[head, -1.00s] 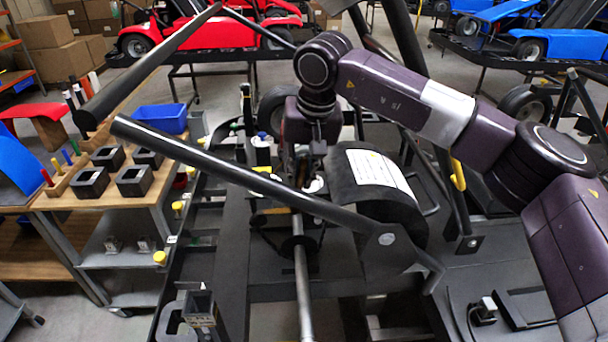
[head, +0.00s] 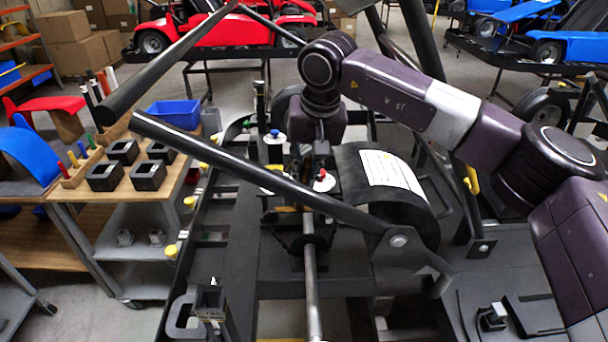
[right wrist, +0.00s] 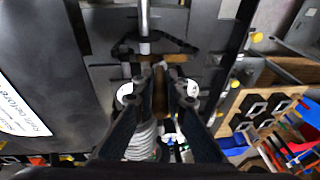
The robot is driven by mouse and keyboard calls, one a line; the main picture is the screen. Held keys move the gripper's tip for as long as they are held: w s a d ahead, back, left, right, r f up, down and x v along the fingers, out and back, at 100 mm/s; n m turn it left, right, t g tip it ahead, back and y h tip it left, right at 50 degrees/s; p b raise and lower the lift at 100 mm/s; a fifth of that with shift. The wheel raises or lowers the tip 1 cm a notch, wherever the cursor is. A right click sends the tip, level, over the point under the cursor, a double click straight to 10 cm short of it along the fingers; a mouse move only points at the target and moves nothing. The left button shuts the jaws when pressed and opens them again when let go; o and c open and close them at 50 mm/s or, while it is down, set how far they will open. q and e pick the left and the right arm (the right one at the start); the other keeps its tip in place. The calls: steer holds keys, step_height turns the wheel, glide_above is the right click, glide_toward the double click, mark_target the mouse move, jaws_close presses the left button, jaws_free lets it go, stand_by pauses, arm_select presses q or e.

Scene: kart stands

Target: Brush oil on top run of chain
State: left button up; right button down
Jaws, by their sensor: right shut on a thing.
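My right gripper (head: 309,198) reaches down over the kart stand, partly hidden behind a black frame bar. In the right wrist view its fingers (right wrist: 161,80) are shut on a brown handle, which I take to be the brush (right wrist: 160,100). A brown crosspiece (right wrist: 176,58) shows just past the fingertips; I cannot tell whether it is the brush head. Beyond it a dark toothed loop, apparently the chain and sprocket (right wrist: 126,47), surrounds a steel shaft; it also shows in the head view (head: 318,243). Contact between brush and chain cannot be made out. My left gripper is out of view.
Black frame bars (head: 250,178) cross above the work area. A black drum-shaped cover with a white label (head: 390,170) stands close right of my gripper. A blue-capped bottle (head: 275,150) and a red-capped item (head: 323,180) are near. A wooden-topped cart (head: 122,195) stands left.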

steer(key=shift+d, duration=1.45)
steer(key=shift+a, duration=0.1)
